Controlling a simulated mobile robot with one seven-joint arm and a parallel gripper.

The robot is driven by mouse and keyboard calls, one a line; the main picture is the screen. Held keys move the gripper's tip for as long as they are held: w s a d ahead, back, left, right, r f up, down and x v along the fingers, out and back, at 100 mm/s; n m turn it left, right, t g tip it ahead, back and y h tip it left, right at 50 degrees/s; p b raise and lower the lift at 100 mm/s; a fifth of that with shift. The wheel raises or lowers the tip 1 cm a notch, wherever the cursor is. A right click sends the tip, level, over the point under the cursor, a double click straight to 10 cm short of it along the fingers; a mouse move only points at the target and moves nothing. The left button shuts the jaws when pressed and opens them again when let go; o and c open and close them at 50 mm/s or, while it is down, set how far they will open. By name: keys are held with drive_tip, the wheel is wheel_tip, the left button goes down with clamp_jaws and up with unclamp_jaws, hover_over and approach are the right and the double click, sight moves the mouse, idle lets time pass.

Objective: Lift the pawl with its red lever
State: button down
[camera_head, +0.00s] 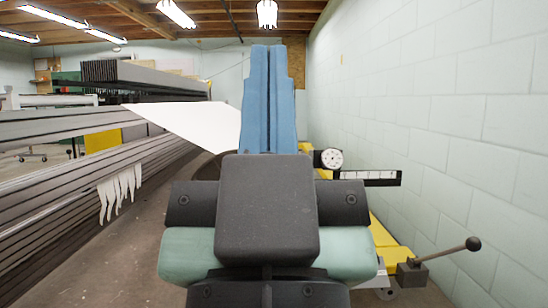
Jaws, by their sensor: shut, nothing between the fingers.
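I see no red lever in this view, and I cannot make out a pawl. A lever with a black ball knob (473,243) slopes up to the right from a dark block (411,272) at the lower right; its rod looks grey, not red. My own arm fills the lower middle of the view and hides much of what is behind it. The fingers of my gripper do not show.
A round dial gauge (331,159) and a dark-framed scale bar (368,177) stick out right of my arm. A yellow frame (385,236) runs below them. A pale block wall (430,110) bounds the right. A white sheet (200,124) and long grey beams (60,190) lie left.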

wheel_tip(320, 180, up, 56)
drive_tip(key=p, duration=5.3)
drive_tip(key=shift+f, duration=0.1)
